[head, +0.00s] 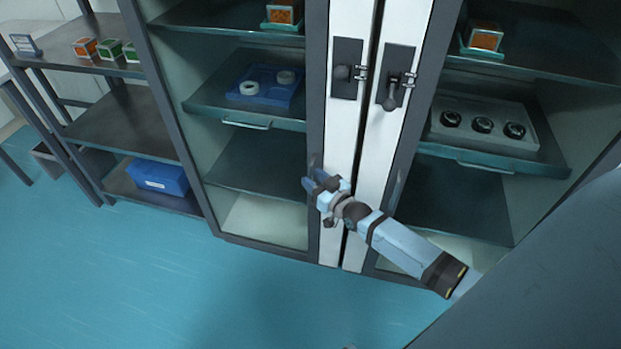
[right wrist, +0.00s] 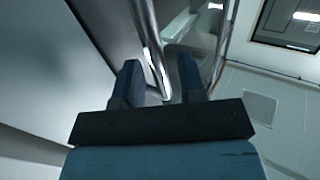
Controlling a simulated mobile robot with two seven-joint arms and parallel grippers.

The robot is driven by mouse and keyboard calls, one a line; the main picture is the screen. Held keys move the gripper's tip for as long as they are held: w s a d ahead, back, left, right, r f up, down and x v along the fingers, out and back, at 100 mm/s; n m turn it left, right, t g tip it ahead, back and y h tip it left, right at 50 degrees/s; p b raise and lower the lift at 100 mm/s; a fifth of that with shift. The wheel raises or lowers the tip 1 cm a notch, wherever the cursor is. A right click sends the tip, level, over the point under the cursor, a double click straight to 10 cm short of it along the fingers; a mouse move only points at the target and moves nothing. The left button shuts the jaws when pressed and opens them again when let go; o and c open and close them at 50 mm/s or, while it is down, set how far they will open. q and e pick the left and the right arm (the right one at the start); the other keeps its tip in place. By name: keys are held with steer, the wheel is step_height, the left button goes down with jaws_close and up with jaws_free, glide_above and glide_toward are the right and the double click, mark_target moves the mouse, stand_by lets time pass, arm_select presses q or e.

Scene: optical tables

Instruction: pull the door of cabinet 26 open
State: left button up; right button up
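A tall glass-fronted cabinet (head: 312,80) with two doors stands in front of me in the head view. Both doors look shut, their white inner edges side by side. Each edge carries a dark latch plate, one on the left door (head: 345,70) and one on the right door (head: 397,78). No number 26 is readable. My right gripper (head: 315,183) is low at the left door's inner edge. In the right wrist view its two fingers (right wrist: 160,85) are apart, with a shiny bar handle (right wrist: 150,40) between them and gaps beside it. My left gripper is not in view.
Cabinet shelves hold a blue tray with white rings (head: 265,85) and a grey tray with dark round parts (head: 485,122). An open rack (head: 120,120) at left holds small boxes and a blue bin (head: 158,178). The blue floor (head: 150,270) in front is clear.

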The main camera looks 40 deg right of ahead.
steer(key=shift+w+a, duration=0.1)
steer(key=shift+w, duration=0.7)
jaws_close()
